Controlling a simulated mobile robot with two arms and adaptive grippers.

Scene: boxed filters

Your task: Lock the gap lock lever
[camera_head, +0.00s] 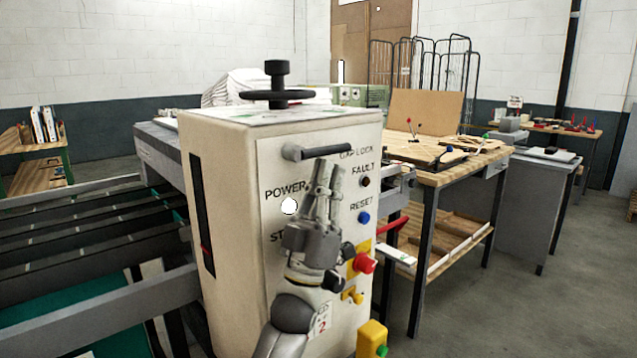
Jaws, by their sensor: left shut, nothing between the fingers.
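The gap lock lever (310,153) is a dark horizontal bar at the top of the white machine's front panel, beside the "GAP LOCK" label. Its left end has a rounded hub, and the bar points right. My left gripper (328,168) is in front of the panel with its fingers pointing up and closed together, nothing between them. The fingertips overlap the area just below the lever's right part in the picture. I cannot tell whether they touch it. The gripper covers part of the panel, including some lettering. My right gripper is not in view.
The machine (225,250) has a black handwheel (277,94) on top. On the panel are a white power light (289,206), a blue reset button (364,217) and a red stop knob (364,263). A wooden workbench (455,175) stands behind right. Floor at right is clear.

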